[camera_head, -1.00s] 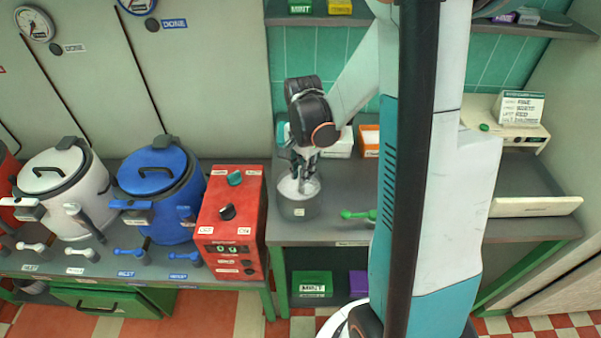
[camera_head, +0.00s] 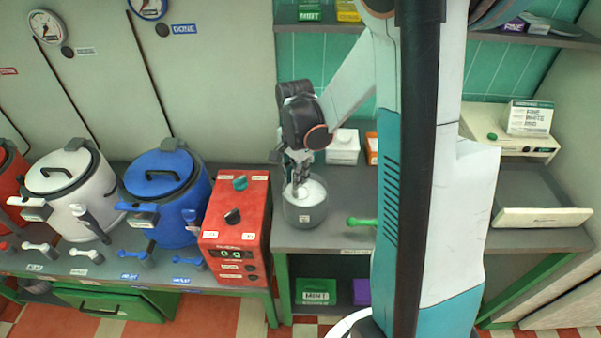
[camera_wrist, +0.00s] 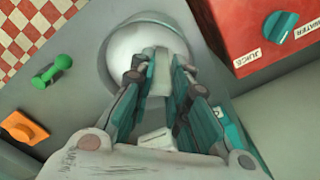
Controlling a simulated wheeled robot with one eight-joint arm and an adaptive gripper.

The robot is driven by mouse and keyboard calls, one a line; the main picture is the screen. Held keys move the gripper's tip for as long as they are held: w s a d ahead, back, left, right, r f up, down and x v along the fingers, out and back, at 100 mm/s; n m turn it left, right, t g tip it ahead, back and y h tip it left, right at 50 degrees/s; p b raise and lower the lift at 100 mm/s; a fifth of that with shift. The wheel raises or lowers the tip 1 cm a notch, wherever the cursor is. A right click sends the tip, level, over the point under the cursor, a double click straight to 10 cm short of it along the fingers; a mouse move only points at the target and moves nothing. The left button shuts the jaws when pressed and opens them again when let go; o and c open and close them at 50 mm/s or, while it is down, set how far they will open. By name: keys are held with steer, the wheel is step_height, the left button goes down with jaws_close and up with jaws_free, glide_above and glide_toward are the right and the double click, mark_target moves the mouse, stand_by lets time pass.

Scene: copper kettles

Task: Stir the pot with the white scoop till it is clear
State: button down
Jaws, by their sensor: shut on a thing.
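The grey pot (camera_head: 304,213) stands on the bench to the right of the red control box, with pale, whitish contents. It also shows at the top of the wrist view (camera_wrist: 118,52), where the contents look cloudy white. My gripper (camera_head: 297,183) is over the pot's left part and points down into it. In the wrist view my gripper (camera_wrist: 160,80) is shut on the white scoop (camera_wrist: 157,62), whose pale handle lies between the fingers. The scoop's lower end is hidden in the pot.
The red control box (camera_head: 234,228) stands close to the pot's left. A white container (camera_head: 342,147) stands behind. Blue (camera_head: 166,190) and white (camera_head: 70,190) kettles are further left.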

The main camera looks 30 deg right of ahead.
steer(key=shift+s+a, duration=0.1)
steer(key=shift+a, duration=0.35)
steer(key=shift+w+d+b, duration=0.15)
steer(key=shift+d+b, duration=0.1)
steer(key=shift+d, duration=0.5)
steer(key=shift+w+d+b, duration=0.15)
steer(key=shift+d+b, duration=0.05)
steer(key=shift+d, duration=0.55)
steer(key=shift+s+a, duration=0.15)
steer(key=shift+a, duration=0.6)
steer(key=shift+s+a, duration=0.1)
steer(key=shift+a, duration=0.65)
steer(key=s, duration=0.3)
steer(key=shift+d, duration=0.25)
steer(key=shift+r, duration=0.15)
